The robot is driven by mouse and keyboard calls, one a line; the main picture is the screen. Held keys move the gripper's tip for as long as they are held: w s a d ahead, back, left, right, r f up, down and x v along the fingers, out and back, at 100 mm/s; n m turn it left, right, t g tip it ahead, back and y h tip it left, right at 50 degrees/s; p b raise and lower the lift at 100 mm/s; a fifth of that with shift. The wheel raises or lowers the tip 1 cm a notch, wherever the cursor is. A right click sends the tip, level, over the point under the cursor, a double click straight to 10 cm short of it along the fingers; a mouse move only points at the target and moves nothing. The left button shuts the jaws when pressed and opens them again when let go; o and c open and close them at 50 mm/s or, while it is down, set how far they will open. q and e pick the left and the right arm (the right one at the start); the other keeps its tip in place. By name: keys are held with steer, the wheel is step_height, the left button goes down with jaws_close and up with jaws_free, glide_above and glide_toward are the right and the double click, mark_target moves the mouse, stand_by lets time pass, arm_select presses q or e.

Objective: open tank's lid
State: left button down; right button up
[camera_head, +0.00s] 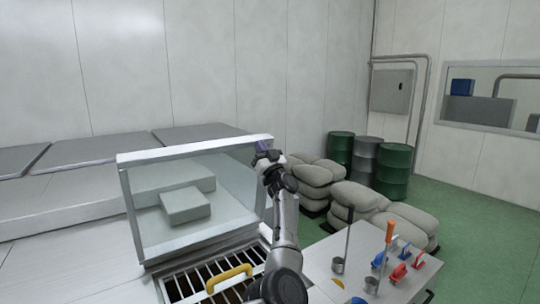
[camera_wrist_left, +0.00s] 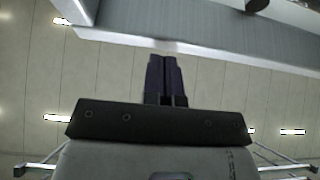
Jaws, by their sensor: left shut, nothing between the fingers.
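The tank's lid looks to be the clear panel with a pale frame (camera_head: 195,149), standing steeply raised behind the tank opening. Below it is the tank's barred grate (camera_head: 190,287), uncovered, with a yellow handle (camera_head: 229,278) on it. My left gripper (camera_head: 262,148) is at the upper right corner of the panel, its fingers shut and empty. In the left wrist view the closed dark fingers (camera_wrist_left: 165,75) point towards a pale edge; I cannot tell whether they touch it. My arm hides part of the panel's right side. My right gripper is not in view.
Grey blocks (camera_head: 185,205) show through the clear panel. A small table (camera_head: 335,262) at the lower right holds ladles and coloured tools. Stacked sacks (camera_head: 347,195) and drums (camera_head: 397,172) stand behind it. Green floor (camera_head: 480,235) is free at the right.

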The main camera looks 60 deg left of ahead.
arm_select(q)
steer(key=d+f+b, duration=0.1)
steer(key=d+b, duration=0.1)
steer(key=d, duration=0.4)
steer(key=w+d+f+b, duration=0.1)
steer(key=d+b, duration=0.1)
steer(key=d, duration=0.5)
steer(key=shift+w+d+f, duration=0.15)
steer(key=shift+w+f, duration=0.15)
